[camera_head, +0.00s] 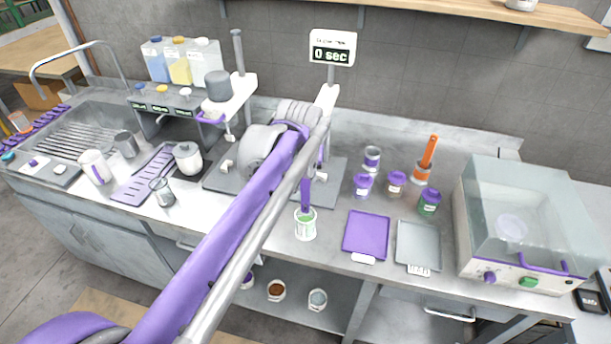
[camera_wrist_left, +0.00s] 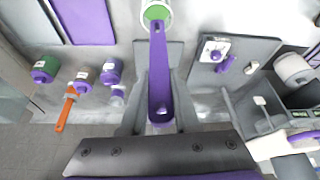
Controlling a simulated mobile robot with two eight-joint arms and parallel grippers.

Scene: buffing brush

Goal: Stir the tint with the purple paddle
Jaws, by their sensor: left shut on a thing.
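The purple paddle shows in the head view (camera_head: 306,197) and in the left wrist view (camera_wrist_left: 160,85). My left gripper (camera_wrist_left: 159,52) is shut on it, with one grey finger on each side. The paddle's far end reaches the mouth of a white cup (camera_head: 305,230) with green tint inside. The cup also shows at the top of the left wrist view (camera_wrist_left: 146,22). How deep the tip sits in the tint is hidden. In the head view my left arm covers most of the gripper. My right gripper is not in view.
Right of the cup lie a purple tray (camera_head: 366,236) and a grey tray (camera_head: 418,245). Small lidded jars (camera_head: 396,184) and an orange-handled tool (camera_head: 429,152) stand behind them. A clear-lidded machine (camera_head: 520,215) stands far right. A kettle-like pot (camera_head: 188,158) stands left of my arm.

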